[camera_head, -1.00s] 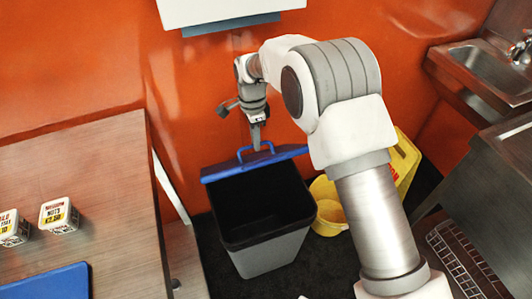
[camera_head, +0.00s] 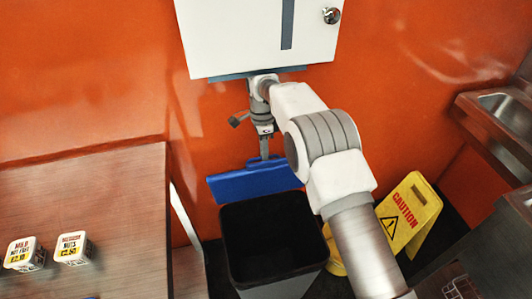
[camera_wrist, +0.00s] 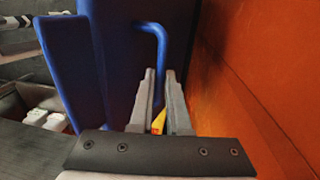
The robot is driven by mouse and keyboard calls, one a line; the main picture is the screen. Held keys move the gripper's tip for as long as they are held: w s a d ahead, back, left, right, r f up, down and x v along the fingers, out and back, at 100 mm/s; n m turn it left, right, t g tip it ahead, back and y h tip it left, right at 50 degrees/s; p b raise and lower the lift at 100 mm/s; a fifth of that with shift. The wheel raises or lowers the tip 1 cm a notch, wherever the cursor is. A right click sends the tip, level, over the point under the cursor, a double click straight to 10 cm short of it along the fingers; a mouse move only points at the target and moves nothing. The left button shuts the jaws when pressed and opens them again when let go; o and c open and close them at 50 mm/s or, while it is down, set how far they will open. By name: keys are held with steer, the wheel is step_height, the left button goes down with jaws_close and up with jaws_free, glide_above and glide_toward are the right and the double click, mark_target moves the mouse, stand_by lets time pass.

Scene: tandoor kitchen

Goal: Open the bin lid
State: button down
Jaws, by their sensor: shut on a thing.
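The grey bin (camera_head: 290,287) stands on the floor by the orange wall, and its dark inside is exposed from above. Its blue lid (camera_head: 250,184) is raised at the back edge of the bin, close to upright, with its broad face toward the head camera. My gripper (camera_head: 264,156) is at the lid's top edge. In the wrist view my gripper (camera_wrist: 165,100) is shut on the lid's blue handle (camera_wrist: 160,45), which runs down between the fingers. The lid (camera_wrist: 75,65) fills the left of that view. The hinge is hidden.
A wooden table (camera_head: 90,200) with small boxes (camera_head: 73,248) is left of the bin. A yellow caution sign (camera_head: 408,214) stands at right, near a metal sink (camera_head: 512,112). A white wall cabinet (camera_head: 250,35) hangs just above my gripper.

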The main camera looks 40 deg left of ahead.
steer(key=shift+w+a+f+h+p, duration=0.3)
steer(key=shift+w+a, duration=0.1)
steer(key=shift+a, duration=0.05)
steer(key=shift+g, duration=0.3)
steer(key=c, duration=1.1)
jaws_free()
steer(key=shift+w+a, duration=0.1)
steer(key=shift+o, duration=1.1)
steer(key=shift+r, duration=0.1)
